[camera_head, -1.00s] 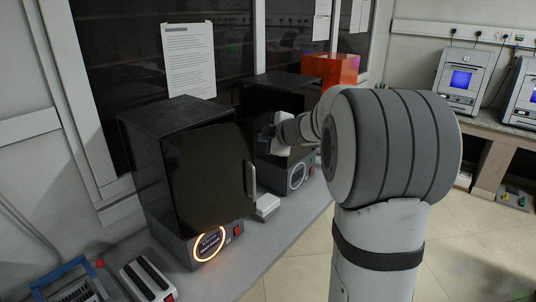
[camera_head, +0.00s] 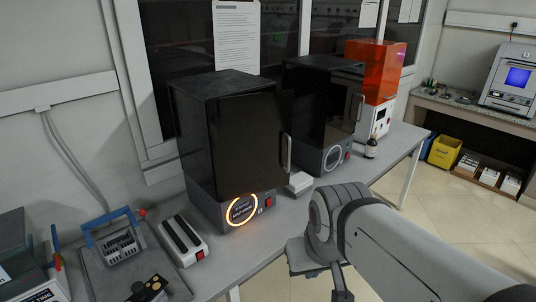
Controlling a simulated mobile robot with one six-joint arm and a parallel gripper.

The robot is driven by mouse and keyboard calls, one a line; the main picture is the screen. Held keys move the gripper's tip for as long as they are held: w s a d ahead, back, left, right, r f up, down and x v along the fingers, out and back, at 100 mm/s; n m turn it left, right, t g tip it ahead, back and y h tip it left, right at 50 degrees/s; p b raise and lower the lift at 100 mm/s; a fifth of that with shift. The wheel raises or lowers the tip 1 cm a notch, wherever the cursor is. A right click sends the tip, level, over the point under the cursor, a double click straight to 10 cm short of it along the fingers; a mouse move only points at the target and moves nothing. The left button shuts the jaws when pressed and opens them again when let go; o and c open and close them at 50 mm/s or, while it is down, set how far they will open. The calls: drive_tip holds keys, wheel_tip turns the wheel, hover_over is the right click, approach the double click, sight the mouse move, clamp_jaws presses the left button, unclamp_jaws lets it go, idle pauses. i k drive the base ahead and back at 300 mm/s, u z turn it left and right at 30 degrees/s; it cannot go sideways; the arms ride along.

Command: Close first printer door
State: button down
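The first printer (camera_head: 203,140) is the near black box on the bench, with a lit orange ring (camera_head: 241,209) on its base. Its dark glossy door (camera_head: 248,145) has a light vertical handle (camera_head: 288,153) at the right edge. The door's handle side reaches past the right side of the base, so it looks ajar; the gap itself is hidden. My gripper (camera_head: 320,267) is low in front of the bench, right of and below the printer, apart from the door. Its fingers are not clear enough to tell open from shut.
A second black printer (camera_head: 325,100) and an orange-topped machine (camera_head: 376,75) stand behind along the bench. A small white box (camera_head: 299,182) lies between the printers, and a bottle (camera_head: 371,146) stands farther right. A white switch device (camera_head: 184,240) and blue-handled rack (camera_head: 119,242) sit at left.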

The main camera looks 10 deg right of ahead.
sight(250, 138)
drive_tip(key=k, duration=1)
drive_tip(key=z, duration=0.15)
drive_tip(key=i, duration=1.15)
drive_tip(key=u, duration=0.5)
drive_tip(key=i, duration=0.75)
drive_tip(key=u, duration=0.55)
